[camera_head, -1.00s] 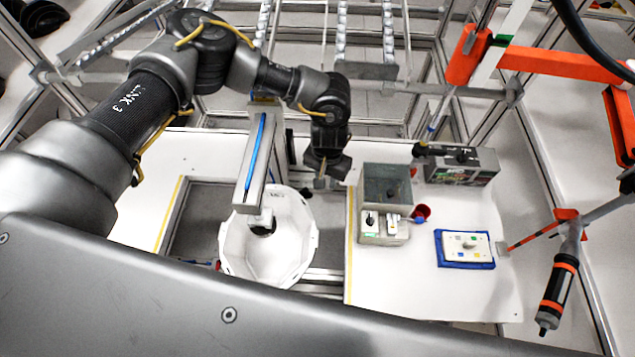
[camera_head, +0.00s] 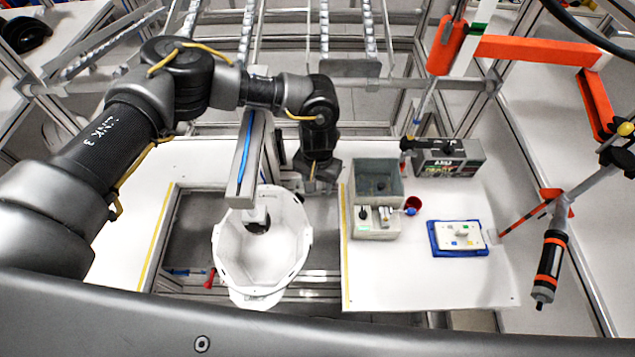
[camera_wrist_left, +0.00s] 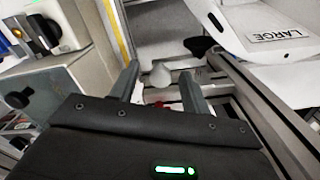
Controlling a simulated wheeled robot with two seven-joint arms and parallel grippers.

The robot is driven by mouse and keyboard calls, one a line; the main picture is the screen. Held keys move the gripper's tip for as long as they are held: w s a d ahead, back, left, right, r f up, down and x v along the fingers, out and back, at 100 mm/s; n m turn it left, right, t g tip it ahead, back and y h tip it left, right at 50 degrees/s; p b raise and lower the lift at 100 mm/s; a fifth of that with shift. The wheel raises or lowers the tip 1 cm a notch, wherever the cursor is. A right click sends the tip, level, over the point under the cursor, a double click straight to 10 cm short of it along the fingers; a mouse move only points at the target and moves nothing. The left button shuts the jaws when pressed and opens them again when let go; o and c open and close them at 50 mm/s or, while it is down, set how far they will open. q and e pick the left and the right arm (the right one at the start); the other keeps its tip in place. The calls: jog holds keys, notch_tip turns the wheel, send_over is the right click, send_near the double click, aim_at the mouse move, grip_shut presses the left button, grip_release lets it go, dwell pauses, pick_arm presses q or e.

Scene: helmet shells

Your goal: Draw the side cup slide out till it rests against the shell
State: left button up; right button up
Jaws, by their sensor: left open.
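The white helmet shell (camera_head: 262,258) hangs under a grey arm with a blue stripe in the head view. Its edge, labelled LARGE, shows at top right in the left wrist view (camera_wrist_left: 270,55). A black cup (camera_wrist_left: 200,46) sits beside the shell's edge, with a pale rounded knob (camera_wrist_left: 160,75) nearby; I take these as the side cup slide. My left gripper (camera_head: 311,186) points down just right of the shell. In the left wrist view its fingers (camera_wrist_left: 160,90) are apart, with the knob seen between their tips. Whether they touch it cannot be told. My right gripper is not in view.
Right of the shell stand a grey box (camera_head: 377,182) with a small unit in front, a red cup (camera_head: 413,204) and a blue tray (camera_head: 435,245) with a white plate. An orange-black tool (camera_head: 550,270) hangs at the right. The bench front is clear.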

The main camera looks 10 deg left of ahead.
pick_arm(q)
notch_tip(320, 180, up, 11)
jog(key=b, duration=0.3)
jog(key=shift+s+f, duration=0.15)
jog(key=shift+d, duration=0.1)
